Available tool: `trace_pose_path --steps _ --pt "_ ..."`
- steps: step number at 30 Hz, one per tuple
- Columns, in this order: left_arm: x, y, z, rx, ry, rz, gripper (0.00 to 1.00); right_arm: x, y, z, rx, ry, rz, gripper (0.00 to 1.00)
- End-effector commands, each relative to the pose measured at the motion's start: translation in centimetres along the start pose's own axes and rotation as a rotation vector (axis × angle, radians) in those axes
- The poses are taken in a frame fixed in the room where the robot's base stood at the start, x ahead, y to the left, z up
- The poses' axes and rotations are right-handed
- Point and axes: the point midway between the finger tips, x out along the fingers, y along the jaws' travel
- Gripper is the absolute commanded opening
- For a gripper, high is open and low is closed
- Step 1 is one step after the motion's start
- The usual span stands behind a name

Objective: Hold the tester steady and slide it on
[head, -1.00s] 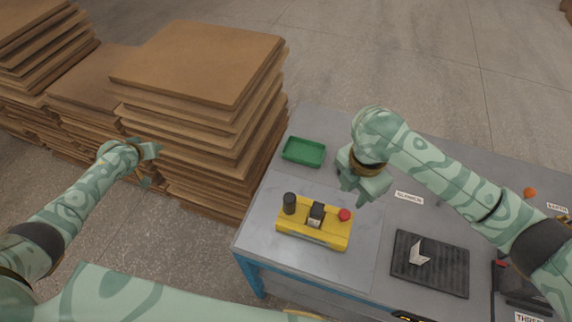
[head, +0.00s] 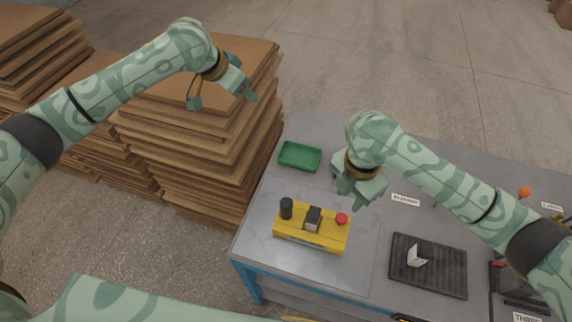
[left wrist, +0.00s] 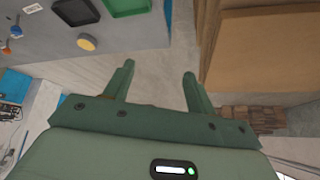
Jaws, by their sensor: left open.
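The tester, a yellow box (head: 297,240) with a black knob, a dark middle block and a red button, sits on the left part of the grey table. My right gripper (head: 349,200) hangs just behind and right of it, apart from it; the gap between its fingers is unclear. My left gripper (head: 249,90) is raised over the cardboard stack, left of the table. The left wrist view shows its two fingers (left wrist: 158,70) apart with nothing between them.
A green tray (head: 287,154) lies at the table's back left. A black ribbed mat (head: 440,274) with a small pale bracket (head: 417,255) lies on the right. A tall cardboard stack (head: 190,130) stands close to the table's left edge. Bare table (head: 365,240) lies between tester and mat.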

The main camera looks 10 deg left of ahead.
Motion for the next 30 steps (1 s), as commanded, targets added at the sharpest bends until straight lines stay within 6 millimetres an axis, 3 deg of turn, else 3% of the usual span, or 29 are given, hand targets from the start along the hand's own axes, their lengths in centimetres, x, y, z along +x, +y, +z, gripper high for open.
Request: trace_pose_path --steps 1,3,6,9,12,15,20,30 --pt "0.6 3.5 -0.1 0.132 -0.044 0.048 0.56 0.0 0.0 0.0 0.000 0.000 0.000 0.36" --pt "1.2 8.1 0.7 0.337 -0.119 0.117 0.56 0.0 0.0 0.0 0.000 0.000 0.000 0.36" --pt "1.5 13.7 2.6 0.632 -0.223 0.211 0.56 0.0 0.0 0.0 0.000 0.000 0.000 0.36" --pt "1.4 17.7 4.9 0.896 -0.317 0.293 0.56 0.0 0.0 0.0 0.000 0.000 0.000 0.36" --pt "1.0 20.1 6.9 1.099 -0.392 0.357 0.56 0.0 0.0 0.0 0.000 0.000 0.000 0.36" --pt "0.8 21.1 8.2 1.217 -0.438 0.396 0.56 0.0 0.0 0.0 0.000 0.000 0.000 0.36" --pt "1.8 21.5 9.6 1.259 -0.459 0.414 0.56 0.0 0.0 0.0 0.000 0.000 0.000 0.36" --pt "8.2 21.9 13.7 1.253 -0.458 0.414 0.56 0.0 0.0 0.0 0.000 0.000 0.000 0.36"
